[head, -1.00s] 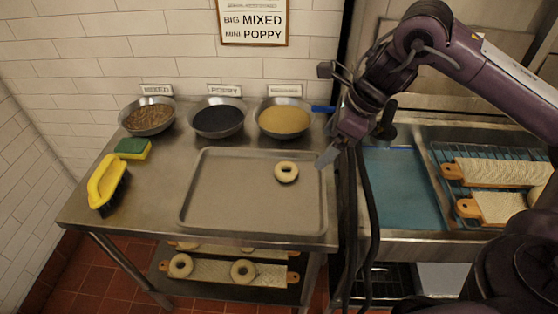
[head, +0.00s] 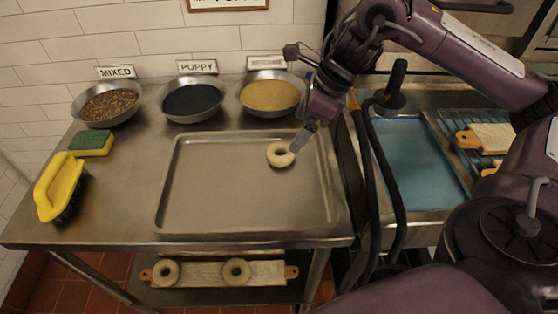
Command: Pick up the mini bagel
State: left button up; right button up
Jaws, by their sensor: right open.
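The mini bagel (head: 280,155), a pale ring, lies flat on the grey metal tray (head: 215,211) toward its right side. My right gripper (head: 303,138) comes in from the upper right, and its fingertip shows just right of and above the bagel. It is open and holds nothing. From this angle I cannot tell whether the finger touches the bagel. My left gripper is not in view. More bagels, such as one at the left (head: 165,271) and one in the middle (head: 236,271), lie on a board on the lower shelf.
Bowls of mixed seeds (head: 108,103), poppy (head: 191,99) and yellowish seeds (head: 269,95) stand behind the tray. A sponge (head: 91,143) and a yellow-handled brush (head: 59,187) lie at the left. A sink with blue water (head: 417,170) is at the right. Most of the tray is clear.

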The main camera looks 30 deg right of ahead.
aim_at(283, 148)
jog(key=shift+a+f, duration=0.1)
jog(key=shift+f, duration=0.45)
jog(key=shift+w+a+f+b, duration=0.25)
jog(key=shift+f+b, duration=0.4)
jog(key=shift+b, duration=0.15)
jog(key=shift+w+a+f, duration=0.1)
jog(key=shift+w+f, duration=0.1)
jog(key=shift+f, duration=0.1)
jog(key=shift+a+f, duration=0.25)
jog(key=shift+f, duration=0.1)
jog(key=x, duration=0.4)
jog(key=shift+w+a, duration=0.15)
jog(key=shift+a, duration=0.1)
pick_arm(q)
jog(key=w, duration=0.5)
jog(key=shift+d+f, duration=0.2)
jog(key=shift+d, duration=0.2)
pick_arm(e)
jog(key=c, duration=1)
jog(key=shift+c, duration=0.2)
